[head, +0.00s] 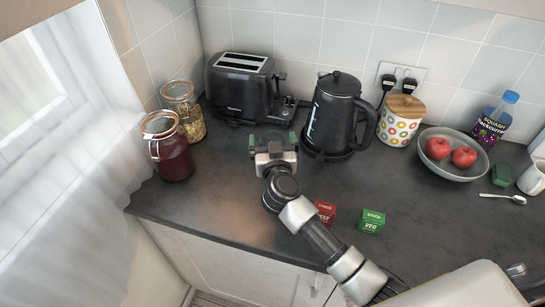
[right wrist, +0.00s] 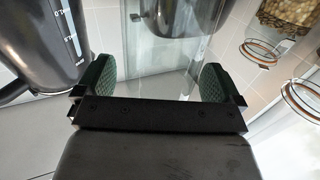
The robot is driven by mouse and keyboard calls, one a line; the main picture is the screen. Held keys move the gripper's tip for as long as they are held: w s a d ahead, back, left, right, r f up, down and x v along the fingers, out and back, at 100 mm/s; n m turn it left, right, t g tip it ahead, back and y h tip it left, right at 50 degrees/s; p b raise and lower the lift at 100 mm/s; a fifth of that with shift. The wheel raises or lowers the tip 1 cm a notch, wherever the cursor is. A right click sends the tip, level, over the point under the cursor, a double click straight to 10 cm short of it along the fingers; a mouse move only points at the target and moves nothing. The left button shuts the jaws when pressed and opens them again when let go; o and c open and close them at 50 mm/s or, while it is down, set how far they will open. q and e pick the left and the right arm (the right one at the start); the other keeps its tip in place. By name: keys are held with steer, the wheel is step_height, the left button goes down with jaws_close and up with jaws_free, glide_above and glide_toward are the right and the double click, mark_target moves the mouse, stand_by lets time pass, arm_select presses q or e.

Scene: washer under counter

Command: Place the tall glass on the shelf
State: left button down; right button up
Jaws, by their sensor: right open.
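My right gripper (head: 273,140) is open above the dark counter, in front of the toaster. Its two green-padded fingers also show in the right wrist view (right wrist: 160,82). A clear, see-through shape, which looks like the tall glass (right wrist: 158,62), stands between the spread fingers in the right wrist view. Its outline is faint, and I cannot tell whether the pads touch it. In the head view the glass is hard to make out at the gripper. No shelf is recognisable in either view. My left gripper is not in view.
A black toaster (head: 240,88) stands behind the gripper and a black kettle (head: 335,115) to its right. Two glass jars (head: 168,150) (head: 185,112) stand left. Red (head: 325,212) and green (head: 372,221) stock boxes lie near the front edge. A fruit bowl (head: 453,170) is farther right.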

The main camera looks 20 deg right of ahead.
steer(key=shift+w, duration=0.2)
steer(key=c, duration=1.5)
steer(key=shift+r, duration=0.65)
steer(key=s+d+r+p, duration=0.2)
steer(key=s+d+r, duration=0.3)
steer(key=s+r, duration=0.4)
steer(key=shift+s+r+p, duration=0.4)
steer(key=shift+s, duration=0.45)
